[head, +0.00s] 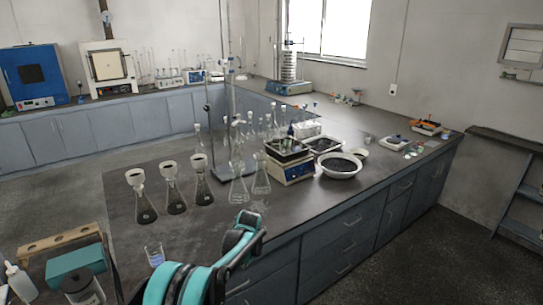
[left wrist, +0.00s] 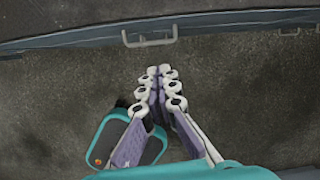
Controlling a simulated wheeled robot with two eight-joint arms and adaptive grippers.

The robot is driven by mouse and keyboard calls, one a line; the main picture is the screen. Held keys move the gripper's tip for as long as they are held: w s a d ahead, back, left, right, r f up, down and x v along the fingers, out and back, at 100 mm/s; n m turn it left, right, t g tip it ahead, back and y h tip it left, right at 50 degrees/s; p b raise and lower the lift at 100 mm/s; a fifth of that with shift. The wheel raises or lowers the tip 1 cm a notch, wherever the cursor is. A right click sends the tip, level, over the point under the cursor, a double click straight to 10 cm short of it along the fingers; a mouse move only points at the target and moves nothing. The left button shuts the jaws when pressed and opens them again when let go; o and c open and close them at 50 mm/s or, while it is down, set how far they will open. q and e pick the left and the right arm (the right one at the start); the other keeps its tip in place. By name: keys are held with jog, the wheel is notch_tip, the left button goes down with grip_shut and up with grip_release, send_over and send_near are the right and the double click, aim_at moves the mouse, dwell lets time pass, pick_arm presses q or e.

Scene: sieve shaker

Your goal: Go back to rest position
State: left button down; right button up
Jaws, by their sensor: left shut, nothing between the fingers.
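My left gripper (left wrist: 159,80) shows in the left wrist view with its fingers together and nothing between them. It is over the dark floor (left wrist: 60,110), apart from the cabinet front and its handle (left wrist: 149,38). In the head view my left arm (head: 205,275) comes in at the bottom, in front of the near cabinet; I cannot make out its fingertips there. My right gripper is in neither view. The sieve shaker (head: 289,72) stands upright on its blue base at the back of the bench, far from my left arm.
The dark bench top (head: 325,205) holds several flasks (head: 172,190), a balance-like device (head: 290,165) and a white bowl (head: 339,166). A beaker (head: 154,254) stands near the bench's front left, close to my arm. Open floor (head: 420,270) lies at right.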

pick_arm(q)
jog(key=s+a+r+n+t, duration=0.1)
jog(key=s+a+r+n, duration=0.1)
jog(key=s+r+n, duration=0.55)
jog(key=s+a+r+n+t, duration=0.1)
jog(key=s+a+r+n, duration=0.1)
jog(key=s+r+n, duration=0.5)
jog(key=s+a+r+n+t+h, duration=0.1)
jog(key=s+a+n+t, duration=0.1)
jog(key=s+n, duration=1.1)
jog(key=s, duration=0.9)
jog(key=shift+s+r+t, duration=0.15)
jog(key=shift+r+t, duration=0.05)
jog(key=shift+t, duration=0.2)
